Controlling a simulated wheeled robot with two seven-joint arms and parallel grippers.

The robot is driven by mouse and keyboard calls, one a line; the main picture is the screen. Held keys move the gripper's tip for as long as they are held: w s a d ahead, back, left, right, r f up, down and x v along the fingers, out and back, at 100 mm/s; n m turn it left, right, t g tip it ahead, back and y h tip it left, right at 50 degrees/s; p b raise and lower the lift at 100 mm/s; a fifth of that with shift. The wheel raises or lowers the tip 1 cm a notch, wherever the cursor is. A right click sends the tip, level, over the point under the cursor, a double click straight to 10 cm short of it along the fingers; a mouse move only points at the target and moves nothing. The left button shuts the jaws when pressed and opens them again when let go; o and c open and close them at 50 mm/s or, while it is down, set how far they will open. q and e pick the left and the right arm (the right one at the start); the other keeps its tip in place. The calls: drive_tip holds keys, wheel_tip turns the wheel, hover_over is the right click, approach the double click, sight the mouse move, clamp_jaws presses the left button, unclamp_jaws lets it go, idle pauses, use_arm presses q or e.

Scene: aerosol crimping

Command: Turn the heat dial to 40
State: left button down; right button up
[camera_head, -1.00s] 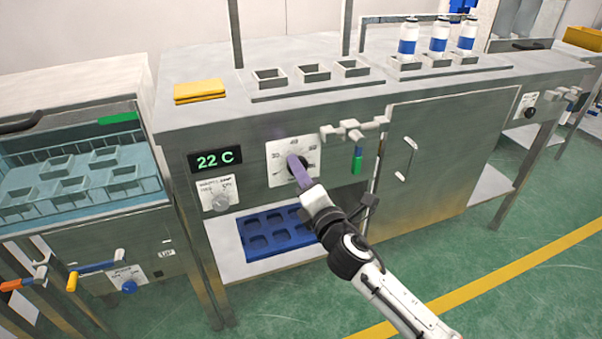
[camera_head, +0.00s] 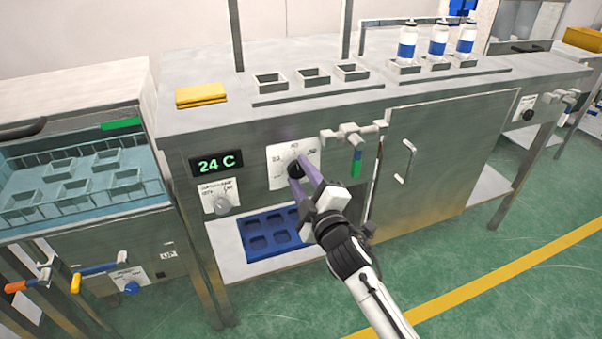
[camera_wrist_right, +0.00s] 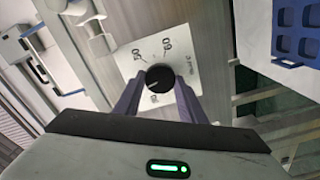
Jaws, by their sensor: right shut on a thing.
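The heat dial is a black round knob (camera_head: 296,170) on a white scale plate (camera_head: 279,153) on the front of the steel bench. It also shows in the right wrist view (camera_wrist_right: 160,78), with a white pointer mark on it. My right gripper (camera_head: 301,172) has its two purple fingers on either side of the knob and is shut on it. In the right wrist view the fingers (camera_wrist_right: 158,88) flank the knob. The display (camera_head: 216,164) left of the plate reads 24 C in green. My left gripper is not in view.
A smaller grey knob (camera_head: 222,205) sits below the display. A blue tray (camera_head: 262,254) lies on the shelf below. Bottles (camera_head: 438,40) stand on the bench top.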

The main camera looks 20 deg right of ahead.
drive_tip(key=shift+m, duration=0.9)
use_arm(q)
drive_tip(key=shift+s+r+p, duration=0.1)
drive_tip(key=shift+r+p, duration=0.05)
drive_tip(key=shift+p, duration=0.2)
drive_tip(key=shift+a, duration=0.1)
use_arm(e)
drive_tip(key=shift+m, duration=0.4)
drive_tip(key=o, duration=1)
drive_tip(key=shift+o, duration=0.2)
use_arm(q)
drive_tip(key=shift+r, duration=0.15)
use_arm(e)
drive_tip(key=shift+s, duration=0.15)
use_arm(q)
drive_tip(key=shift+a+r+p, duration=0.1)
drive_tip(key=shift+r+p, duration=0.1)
drive_tip(key=shift+p, duration=0.65)
use_arm(e)
drive_tip(key=s, duration=1)
drive_tip(key=shift+d, duration=0.2)
